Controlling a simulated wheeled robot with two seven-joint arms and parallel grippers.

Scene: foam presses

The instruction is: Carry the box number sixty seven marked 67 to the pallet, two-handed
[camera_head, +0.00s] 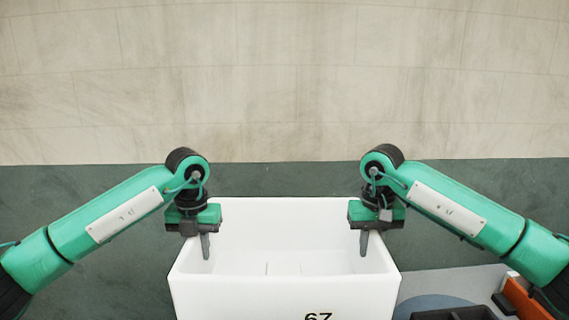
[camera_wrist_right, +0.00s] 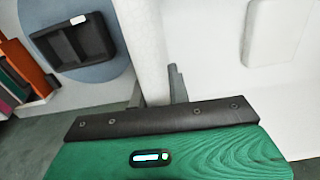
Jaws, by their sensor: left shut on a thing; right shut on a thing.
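The white open box marked 67 (camera_head: 284,288) is in the lower middle of the head view, with its number on the near wall, partly cut off by the bottom edge. The part of its inside that shows looks empty. My left gripper (camera_head: 205,245) is shut on the box's left side wall. My right gripper (camera_head: 365,243) is shut on the right side wall. In the right wrist view, the right gripper's fingers (camera_wrist_right: 158,92) sit on either side of the white wall of the box. No pallet can be made out.
Below and right of the box are a grey surface with a blue-grey round area (camera_head: 432,302), a black tray (camera_wrist_right: 78,42) and an orange item (camera_head: 527,300). Dark green floor (camera_head: 285,178) lies beyond the box, then pale tiles (camera_head: 285,80), both clear.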

